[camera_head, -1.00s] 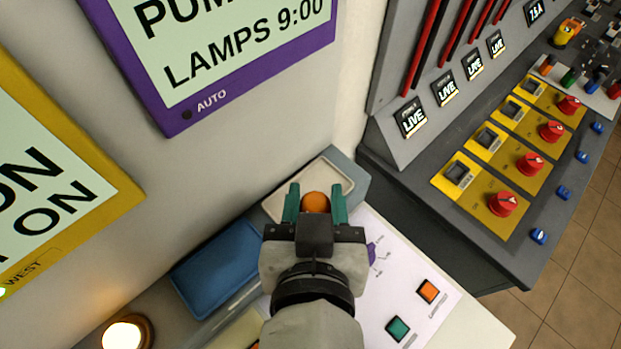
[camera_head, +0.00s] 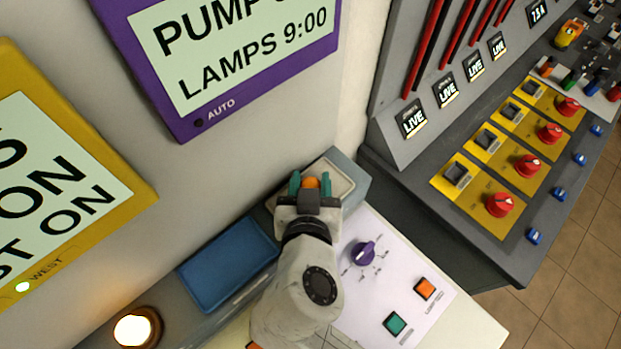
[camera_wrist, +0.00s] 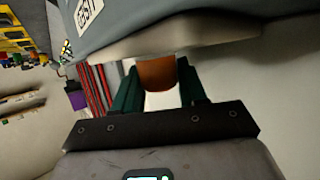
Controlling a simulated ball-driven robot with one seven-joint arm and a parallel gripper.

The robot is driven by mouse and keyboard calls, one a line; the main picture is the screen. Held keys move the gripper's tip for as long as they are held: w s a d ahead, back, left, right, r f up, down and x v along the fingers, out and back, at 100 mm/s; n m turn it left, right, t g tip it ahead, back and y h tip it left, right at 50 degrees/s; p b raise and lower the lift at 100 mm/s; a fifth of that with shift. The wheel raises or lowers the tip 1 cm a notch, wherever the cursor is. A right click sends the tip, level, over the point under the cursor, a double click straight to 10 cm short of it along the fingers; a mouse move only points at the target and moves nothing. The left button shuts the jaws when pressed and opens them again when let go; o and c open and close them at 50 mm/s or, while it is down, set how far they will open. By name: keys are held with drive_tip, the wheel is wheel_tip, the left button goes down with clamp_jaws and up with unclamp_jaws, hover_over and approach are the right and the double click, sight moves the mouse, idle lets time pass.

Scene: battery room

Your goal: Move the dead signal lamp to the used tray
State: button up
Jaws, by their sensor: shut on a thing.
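My gripper (camera_head: 309,186) is shut on the signal lamp (camera_head: 311,183), with a teal finger on either side. The lamp's orange part (camera_wrist: 157,74) shows between the fingers in the wrist view, with a whitish area beside it. In the head view, gripper and lamp are over or in front of a grey tray with a beige inside (camera_head: 340,181). Whether the lamp touches it is hidden. In the wrist view a grey box with a beige face (camera_wrist: 180,38) and a partly readable label is close to the lamp. I cannot clearly read it as the used tray.
A blue tray (camera_head: 222,270) lies left of the grey one. A lit lamp (camera_head: 133,329) glows at lower left. A white panel has a purple knob (camera_head: 363,252), an orange button (camera_head: 425,288) and a green button (camera_head: 395,323). A grey console (camera_head: 450,165) with red knobs stands right.

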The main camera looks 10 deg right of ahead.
drive_tip(key=shift+f, duration=0.1)
drive_tip(key=shift+f, duration=0.1)
drive_tip(key=o, duration=0.8)
drive_tip(key=shift+c, duration=0.2)
drive_tip(key=shift+r, duration=0.25)
drive_tip(key=b+v, duration=0.2)
drive_tip(key=v, duration=1)
